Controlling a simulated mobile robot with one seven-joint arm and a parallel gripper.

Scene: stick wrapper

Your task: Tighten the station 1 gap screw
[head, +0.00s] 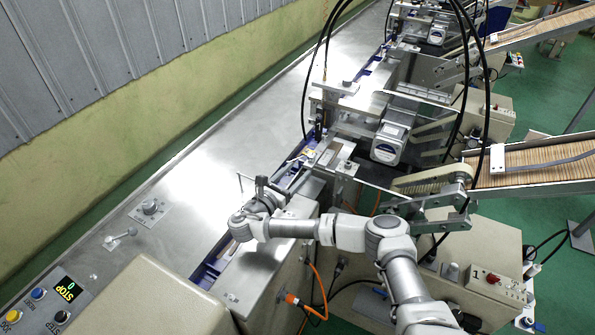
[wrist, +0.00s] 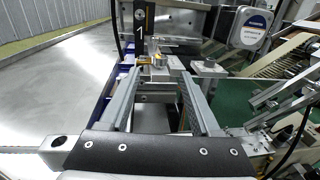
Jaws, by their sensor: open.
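The station 1 head, a black upright plate marked "1" (wrist: 140,28), stands straight ahead in the wrist view. Below it, small brass-coloured and metal screw-like parts (wrist: 159,60) sit on a metal block. I cannot tell for sure which is the gap screw. My gripper (wrist: 158,78) is open and empty, its two long grey fingers pointing at this block, with the parts showing between and beyond the tips. In the head view my gripper (head: 284,184) is over the machine's channel, just short of the station's metal block (head: 335,152). Its fingertips are small there.
The flat steel table (head: 215,160) is largely bare to the left. Black cables (head: 312,80), a motor (head: 390,142) and a stick chute (head: 535,165) crowd the right.

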